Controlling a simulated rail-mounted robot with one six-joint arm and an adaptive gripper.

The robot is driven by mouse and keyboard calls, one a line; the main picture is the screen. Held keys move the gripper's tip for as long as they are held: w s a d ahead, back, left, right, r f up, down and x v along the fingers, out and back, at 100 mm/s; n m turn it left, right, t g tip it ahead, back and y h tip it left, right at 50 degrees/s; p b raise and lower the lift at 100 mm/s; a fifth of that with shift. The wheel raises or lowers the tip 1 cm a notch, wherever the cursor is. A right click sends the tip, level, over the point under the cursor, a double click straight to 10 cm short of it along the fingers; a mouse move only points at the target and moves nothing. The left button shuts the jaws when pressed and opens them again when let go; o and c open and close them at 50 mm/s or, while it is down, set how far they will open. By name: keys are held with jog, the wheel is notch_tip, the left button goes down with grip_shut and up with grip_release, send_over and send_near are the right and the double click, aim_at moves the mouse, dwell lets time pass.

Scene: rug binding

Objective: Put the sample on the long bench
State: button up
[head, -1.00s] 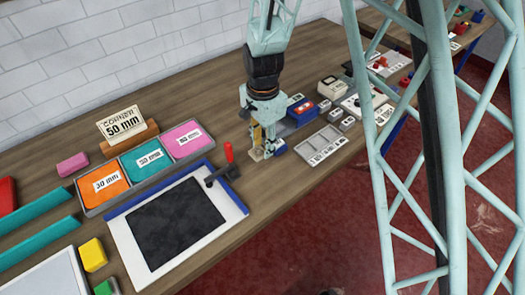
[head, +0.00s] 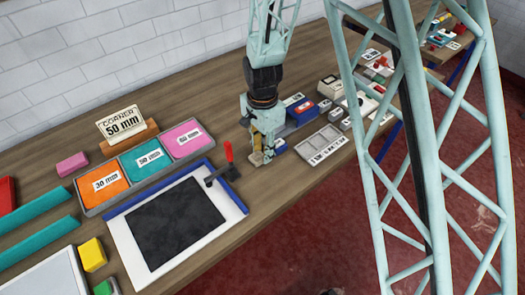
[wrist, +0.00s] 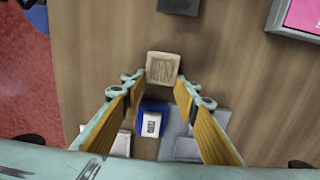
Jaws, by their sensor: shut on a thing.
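My gripper (head: 262,150) points down, low over the wooden bench (head: 235,190). In the wrist view its two yellow-padded fingers (wrist: 160,84) are shut on a small square beige block with a ribbed top, which looks like the sample (wrist: 163,67). In the head view the sample (head: 257,158) shows partly at the fingertips, close to the bench top. I cannot tell whether it touches the bench. A second bench (head: 432,52) stands at the back right. The pictures do not label either bench as the long one.
A blue piece with a white label (wrist: 151,123) lies near the fingers. A grey compartment tray (head: 322,145) is to the right. A white board with a dark pad (head: 222,204) and red-handled clamp (head: 229,153) is to the left. Bare wood lies in front of the gripper.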

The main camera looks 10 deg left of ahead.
jog(key=o, duration=0.8)
jog(key=shift+r, duration=0.15)
notch_tip(320, 180, up, 12)
jog(key=shift+p, duration=0.4)
dwell(1.0)
